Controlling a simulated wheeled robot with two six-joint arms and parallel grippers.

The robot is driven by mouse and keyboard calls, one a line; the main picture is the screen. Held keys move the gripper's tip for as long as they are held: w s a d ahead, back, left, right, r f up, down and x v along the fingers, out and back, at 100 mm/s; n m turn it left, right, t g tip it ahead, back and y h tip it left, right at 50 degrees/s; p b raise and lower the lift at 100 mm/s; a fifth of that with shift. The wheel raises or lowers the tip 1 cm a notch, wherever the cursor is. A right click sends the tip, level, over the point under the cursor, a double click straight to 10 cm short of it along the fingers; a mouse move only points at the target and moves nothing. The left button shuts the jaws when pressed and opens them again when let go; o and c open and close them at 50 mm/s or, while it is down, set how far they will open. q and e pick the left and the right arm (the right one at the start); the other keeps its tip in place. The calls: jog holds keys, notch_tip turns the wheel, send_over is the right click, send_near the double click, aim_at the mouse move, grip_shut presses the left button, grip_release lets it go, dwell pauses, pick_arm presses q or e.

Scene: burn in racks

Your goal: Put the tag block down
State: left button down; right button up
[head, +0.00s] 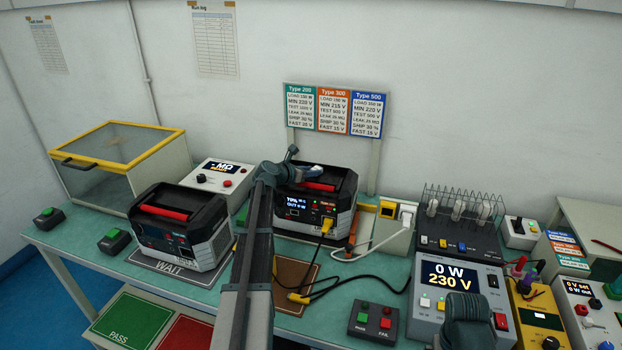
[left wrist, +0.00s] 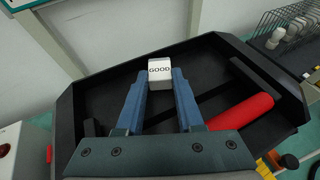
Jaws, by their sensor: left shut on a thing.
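The tag block (left wrist: 160,72) is a small white block marked GOOD. In the left wrist view it sits between the blue fingertips of my left gripper (left wrist: 161,84), which is shut on it. The block is over the top of a black power unit with a red handle (left wrist: 242,111); I cannot tell whether it touches the unit. In the head view my left gripper (head: 312,171) is above the rear of this power unit (head: 324,214), and the block cannot be made out there. My right gripper is not in view.
A second power unit (head: 181,227) stands left on the WAIT mat. A yellow-framed box (head: 118,158) and a white meter (head: 216,181) are behind it. A sign board (head: 333,109) rises behind the right unit. Yellow and black cables (head: 335,282) lie in front.

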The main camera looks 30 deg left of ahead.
pick_arm(q)
jog(key=shift+f, duration=0.15)
jog(key=c, duration=0.5)
grip_release()
jog(key=shift+c, duration=0.2)
jog(key=shift+r, duration=0.2)
jog(key=p+v, duration=0.4)
jog(key=v, duration=0.6)
jog(key=shift+s+r, duration=0.1)
jog(key=shift+s, duration=0.15)
jog(key=shift+p+v, duration=0.45)
jog(key=shift+v, duration=0.35)
